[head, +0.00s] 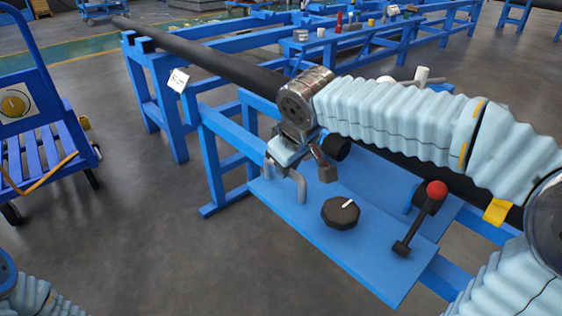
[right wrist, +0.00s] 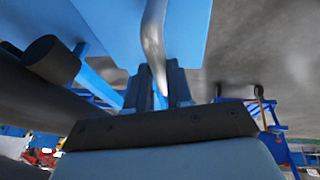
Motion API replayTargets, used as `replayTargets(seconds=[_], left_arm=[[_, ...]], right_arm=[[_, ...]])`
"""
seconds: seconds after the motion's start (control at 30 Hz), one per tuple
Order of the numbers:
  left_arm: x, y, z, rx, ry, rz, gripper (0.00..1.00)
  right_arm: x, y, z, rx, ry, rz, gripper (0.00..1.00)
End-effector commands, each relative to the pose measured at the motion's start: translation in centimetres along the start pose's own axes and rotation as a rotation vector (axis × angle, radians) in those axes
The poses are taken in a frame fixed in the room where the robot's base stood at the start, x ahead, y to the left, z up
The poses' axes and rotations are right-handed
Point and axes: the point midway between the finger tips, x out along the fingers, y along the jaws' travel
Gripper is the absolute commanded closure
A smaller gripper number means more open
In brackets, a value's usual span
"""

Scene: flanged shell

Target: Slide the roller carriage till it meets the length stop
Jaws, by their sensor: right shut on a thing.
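The roller carriage (head: 310,238) shows in the head view as a blue plate on the blue bench frame. It bears a grey metal bar handle (head: 300,186), a black dial knob (head: 341,213) and a red-balled lever (head: 436,189). My right gripper (head: 305,166) is at the handle on the plate's far left. In the right wrist view its two dark fingers (right wrist: 159,88) are closed on the handle (right wrist: 153,45). I cannot tell which part is the length stop. My left gripper is out of view; only a sleeve of my left arm shows at lower left.
A long black pipe (head: 215,56) lies along the blue frame (head: 222,127), with a white tag (head: 178,80) near its left part. A blue cart (head: 45,160) stands at left. Open grey floor (head: 150,245) lies between cart and bench. My right arm hides part of the bench.

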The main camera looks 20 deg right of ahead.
Motion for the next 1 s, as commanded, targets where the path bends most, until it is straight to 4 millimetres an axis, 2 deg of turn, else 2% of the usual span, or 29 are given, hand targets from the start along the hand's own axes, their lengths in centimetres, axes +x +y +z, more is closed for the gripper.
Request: replayTargets(seconds=[0.33, 0.37, 0.5, 0.83, 1.0], left_arm=[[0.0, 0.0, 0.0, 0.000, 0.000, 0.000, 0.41], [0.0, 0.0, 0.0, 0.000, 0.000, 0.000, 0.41], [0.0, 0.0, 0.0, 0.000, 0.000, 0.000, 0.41], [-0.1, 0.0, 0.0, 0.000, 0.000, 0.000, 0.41], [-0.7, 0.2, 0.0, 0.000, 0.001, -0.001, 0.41]], right_arm=[[-0.1, 0.0, 0.2, 0.000, -0.003, -0.001, 1.00], [-0.1, 0.0, 0.2, 0.000, -0.004, -0.001, 0.76], [-0.1, 0.0, 0.2, 0.000, -0.003, 0.000, 0.54], [-0.4, 0.0, 0.1, 0.000, -0.001, 0.000, 0.54], [-2.9, 0.1, 0.0, 0.001, 0.002, -0.001, 0.54]])
